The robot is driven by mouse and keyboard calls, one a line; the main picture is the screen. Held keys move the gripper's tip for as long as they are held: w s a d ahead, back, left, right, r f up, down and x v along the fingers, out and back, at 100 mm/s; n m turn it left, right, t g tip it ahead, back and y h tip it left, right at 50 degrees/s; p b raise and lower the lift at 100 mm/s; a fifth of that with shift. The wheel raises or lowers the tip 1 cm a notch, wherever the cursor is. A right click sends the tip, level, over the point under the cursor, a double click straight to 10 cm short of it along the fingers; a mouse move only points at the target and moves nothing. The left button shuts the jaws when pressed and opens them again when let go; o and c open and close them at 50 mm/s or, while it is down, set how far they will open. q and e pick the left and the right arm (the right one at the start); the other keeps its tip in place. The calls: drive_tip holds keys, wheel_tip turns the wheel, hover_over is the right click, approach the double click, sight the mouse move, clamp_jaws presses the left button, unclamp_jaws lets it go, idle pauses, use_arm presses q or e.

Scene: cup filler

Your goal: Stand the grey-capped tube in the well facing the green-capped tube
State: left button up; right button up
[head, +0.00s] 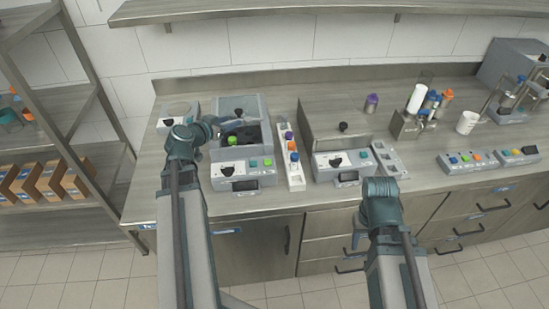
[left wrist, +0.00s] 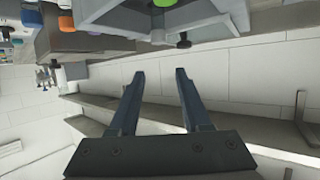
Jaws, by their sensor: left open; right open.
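The green-capped tube (head: 232,140) sits in the open machine (head: 252,148) on the left of the counter; only its cap shows. I cannot make out a grey-capped tube, nor the well facing the green cap. My left gripper (head: 214,121) is open at the machine's left rear side, above the counter. In the left wrist view its two fingers (left wrist: 158,78) are apart with nothing between them.
A white rack (head: 296,182) with purple, blue and orange caps stands right of the machine. A slotted grey holder (head: 390,160) lies near my right arm.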

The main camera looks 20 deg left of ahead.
use_arm(q)
drive_tip(key=d+f+g+h, duration=0.1)
drive_tip(key=d, duration=0.3)
drive_tip(key=d+f+m+g+h, duration=0.1)
drive_tip(key=d+f, duration=0.1)
drive_tip(key=d, duration=0.3)
drive_tip(key=w+d+f+g, duration=0.1)
drive_tip(key=d, duration=0.3)
drive_tip(key=shift+d+f+m+h, duration=0.25)
drive_tip(key=shift+d+m+h, duration=0.05)
drive_tip(key=shift+m+h, duration=0.1)
drive_tip(key=s+d+f+m+g+h, duration=0.1)
drive_tip(key=d+f+g, duration=0.1)
drive_tip(key=d, duration=0.3)
drive_tip(key=s+d+f+g, duration=0.2)
drive_tip(key=d, duration=0.4)
drive_tip(key=s+d+f+g+y, duration=0.2)
drive_tip(key=s+d+g+y, duration=0.1)
drive_tip(key=s+d, duration=0.3)
drive_tip(key=s+d+f+g+y, duration=0.3)
drive_tip(key=s+d, duration=0.4)
drive_tip(key=s, duration=0.1)
drive_tip(key=shift+s+d+g, duration=0.15)
drive_tip(key=shift+s+g, duration=0.05)
drive_tip(key=shift+g, duration=0.2)
